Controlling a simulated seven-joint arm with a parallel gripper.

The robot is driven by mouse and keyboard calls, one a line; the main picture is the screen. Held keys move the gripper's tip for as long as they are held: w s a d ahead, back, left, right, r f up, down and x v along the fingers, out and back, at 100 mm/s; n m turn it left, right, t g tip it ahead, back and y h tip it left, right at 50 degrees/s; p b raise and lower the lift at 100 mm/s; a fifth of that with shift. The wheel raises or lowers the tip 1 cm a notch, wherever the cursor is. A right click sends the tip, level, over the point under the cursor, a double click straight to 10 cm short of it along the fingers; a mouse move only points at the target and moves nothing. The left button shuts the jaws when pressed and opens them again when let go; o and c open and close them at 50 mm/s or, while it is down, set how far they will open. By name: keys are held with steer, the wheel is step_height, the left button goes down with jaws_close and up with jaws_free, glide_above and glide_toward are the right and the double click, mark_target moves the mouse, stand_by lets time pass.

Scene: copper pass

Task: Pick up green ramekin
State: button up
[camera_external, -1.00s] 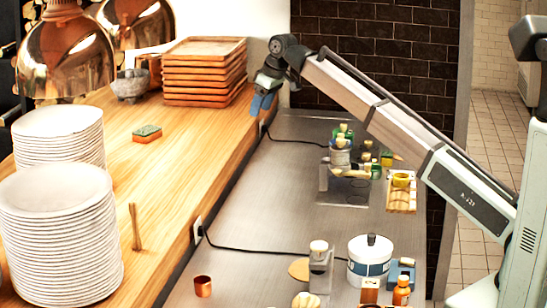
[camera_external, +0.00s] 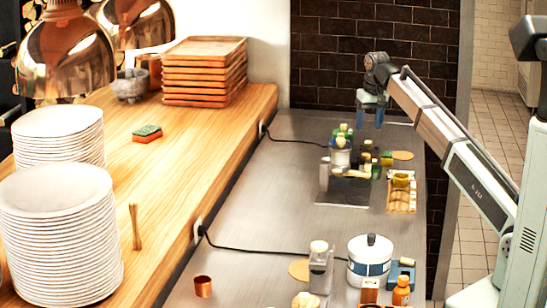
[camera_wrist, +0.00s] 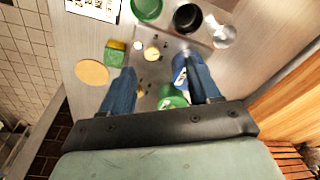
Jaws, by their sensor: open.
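A round green dish, which looks like the green ramekin (camera_wrist: 147,9), shows at the top edge of the wrist view, partly cut off. It lies beyond my fingertips. I cannot clearly match it in the external view, where small green items crowd the counter. My gripper (camera_external: 371,115) is open and empty, with blue fingers pointing down above the far part of the steel counter. In the wrist view my gripper (camera_wrist: 160,66) has its fingers spread wide, with small items below and between them. A second green item (camera_wrist: 173,98) shows between the fingers, low in the picture.
A black bowl (camera_wrist: 187,17), a green-yellow block (camera_wrist: 114,53) and a round tan disc (camera_wrist: 92,72) lie close by. A white pot (camera_external: 370,262) stands at the front. Plate stacks (camera_external: 60,235) and wooden trays (camera_external: 204,70) stand on the pass.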

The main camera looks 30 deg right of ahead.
steer(key=s+m+g, duration=0.1)
steer(key=s+m, duration=0.1)
steer(key=s, duration=0.1)
steer(key=m, duration=0.4)
glide_above(374, 167)
steer(key=s+a, duration=0.1)
steer(key=s, duration=0.1)
steer(key=shift+g, duration=0.3)
step_height(374, 167, down, 9)
steer(key=shift+w+f, duration=0.1)
steer(key=shift+w, duration=0.05)
steer(key=shift+a+f, duration=0.15)
steer(key=shift+f, duration=1.15)
steer(key=shift+a+f, duration=0.1)
steer(key=shift+f, duration=1.2)
steer(key=c, duration=0.7)
steer(key=shift+o, duration=0.2)
